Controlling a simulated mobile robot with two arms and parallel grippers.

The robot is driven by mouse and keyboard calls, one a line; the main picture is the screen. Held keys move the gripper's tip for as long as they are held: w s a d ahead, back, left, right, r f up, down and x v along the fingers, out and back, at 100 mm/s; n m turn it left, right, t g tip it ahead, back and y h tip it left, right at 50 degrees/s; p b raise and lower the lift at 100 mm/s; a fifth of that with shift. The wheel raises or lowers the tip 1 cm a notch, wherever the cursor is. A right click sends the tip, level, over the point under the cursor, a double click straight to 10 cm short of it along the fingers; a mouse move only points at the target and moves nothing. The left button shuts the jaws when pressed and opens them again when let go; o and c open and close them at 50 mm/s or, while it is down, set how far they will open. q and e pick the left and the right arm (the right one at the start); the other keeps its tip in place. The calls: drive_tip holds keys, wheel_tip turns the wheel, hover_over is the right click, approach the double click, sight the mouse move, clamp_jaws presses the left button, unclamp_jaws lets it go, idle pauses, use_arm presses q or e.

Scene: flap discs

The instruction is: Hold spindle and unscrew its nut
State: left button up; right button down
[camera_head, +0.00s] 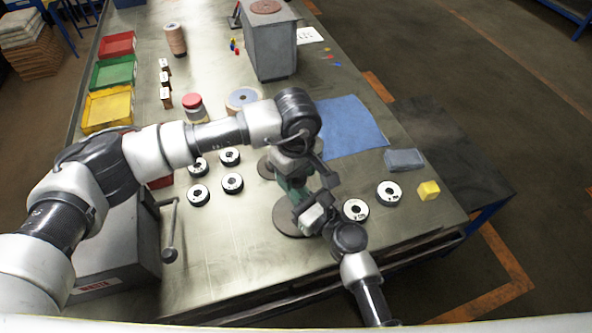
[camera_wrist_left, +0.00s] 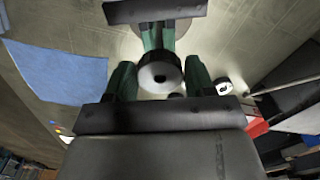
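In the head view the spindle's round dark base (camera_head: 288,222) stands on the metal table. My left gripper (camera_head: 293,186) is above it and my right gripper (camera_head: 308,206) meets it from the lower right, hiding most of the spindle.
Several black flap discs with white labels (camera_head: 355,210) lie left and right of the spindle. A blue cloth (camera_head: 348,128), a yellow block (camera_head: 428,190) and a grey-blue block (camera_head: 403,160) are to the right. Red, green and yellow bins (camera_head: 108,108) line the left edge.

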use_arm(q)
drive_tip(key=c, duration=0.6)
drive_tip(key=n, duration=0.4)
drive_tip(key=shift+n, duration=0.4)
drive_tip(key=n, duration=1.1)
drive_tip(key=shift+r+n, duration=0.1)
drive_tip(key=shift+n, duration=0.2)
drive_tip(key=shift+r, duration=0.15)
drive_tip(key=shift+r, duration=0.95)
